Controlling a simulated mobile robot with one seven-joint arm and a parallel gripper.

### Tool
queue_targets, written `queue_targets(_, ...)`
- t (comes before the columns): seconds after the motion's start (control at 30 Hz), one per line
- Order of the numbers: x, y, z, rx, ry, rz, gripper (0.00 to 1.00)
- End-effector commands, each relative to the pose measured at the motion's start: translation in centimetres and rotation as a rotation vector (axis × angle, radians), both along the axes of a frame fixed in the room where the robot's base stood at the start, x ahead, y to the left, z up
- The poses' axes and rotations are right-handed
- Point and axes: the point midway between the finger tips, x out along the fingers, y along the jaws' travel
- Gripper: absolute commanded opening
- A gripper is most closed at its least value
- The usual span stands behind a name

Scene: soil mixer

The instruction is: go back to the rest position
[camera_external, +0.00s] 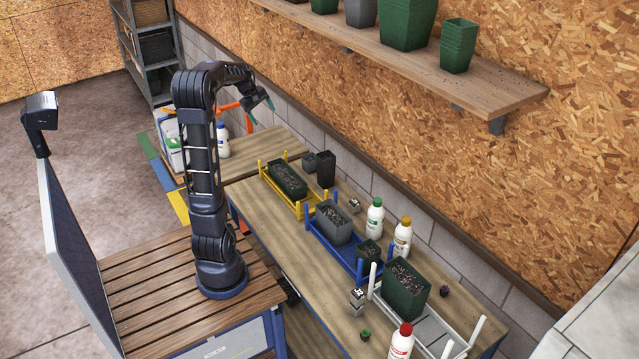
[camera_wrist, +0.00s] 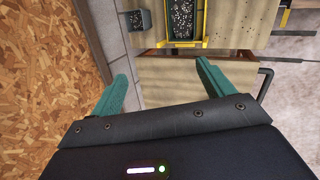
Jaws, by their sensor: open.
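My arm stands on the slatted wooden platform in the external view, raised and bent over at the top. My gripper (camera_external: 262,108) hangs high above the far end of the workbench, near the chipboard wall. In the wrist view my gripper (camera_wrist: 162,88) shows two green fingers spread wide apart, with nothing between them. It touches nothing that I can see.
The workbench (camera_external: 262,213) carries a yellow rack (camera_external: 297,207), a blue rack (camera_external: 352,270) and a white rack (camera_external: 428,326) with soil-filled pots. Several bottles stand among them. A shelf (camera_external: 400,55) with green pots is on the wall. Air around the gripper looks clear.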

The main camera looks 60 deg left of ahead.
Motion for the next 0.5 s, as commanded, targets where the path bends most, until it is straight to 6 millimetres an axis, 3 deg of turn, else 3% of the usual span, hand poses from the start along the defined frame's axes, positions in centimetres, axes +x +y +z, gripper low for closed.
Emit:
queue_targets(0.03, 0.3, -2.7, 0.7, 0.026, -0.002, -0.065, 0.8)
queue_targets(0.2, 0.4, -10.9, 2.2, 0.111, 0.001, -0.282, 0.8)
queue_targets(0.5, -2.6, -23.4, 3.3, 0.273, -0.01, -0.66, 0.8)
